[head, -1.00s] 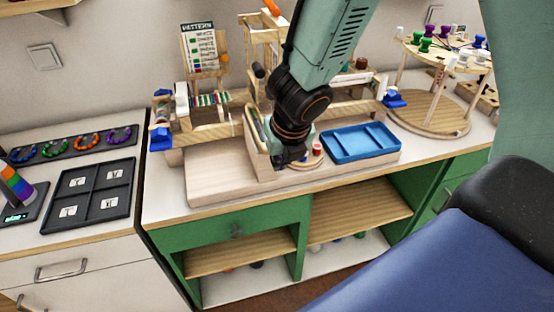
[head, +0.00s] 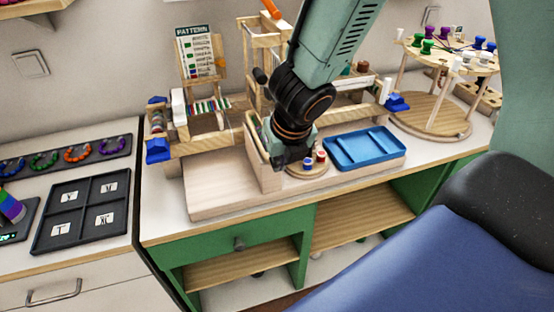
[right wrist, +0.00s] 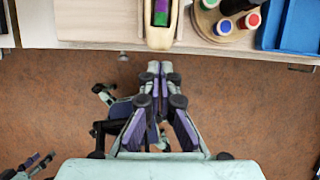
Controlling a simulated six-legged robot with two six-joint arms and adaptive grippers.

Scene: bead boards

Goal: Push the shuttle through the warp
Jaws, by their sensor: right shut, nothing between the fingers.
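The wooden loom (head: 190,142) stands at the back of the white worktop, with coloured warp threads (head: 208,106) stretched at its left part. In the right wrist view the shuttle (right wrist: 161,38) is a pale wooden boat shape with a green and purple bobbin, its rounded end at the worktop edge. My right gripper (head: 281,163) is at the front of the loom in the head view, its fingers mostly hidden by its wrist. In the wrist view the fingertips (right wrist: 153,67) are together and empty, just below the shuttle's end in the picture. My left gripper is not in view.
A round wooden spool holder (head: 308,170) with coloured spools and a blue tray (head: 364,148) lie right of my gripper. A pattern card (head: 200,52) stands behind the loom. A round peg stand (head: 432,112) is at the right, a dark compartment tray (head: 82,212) at the left.

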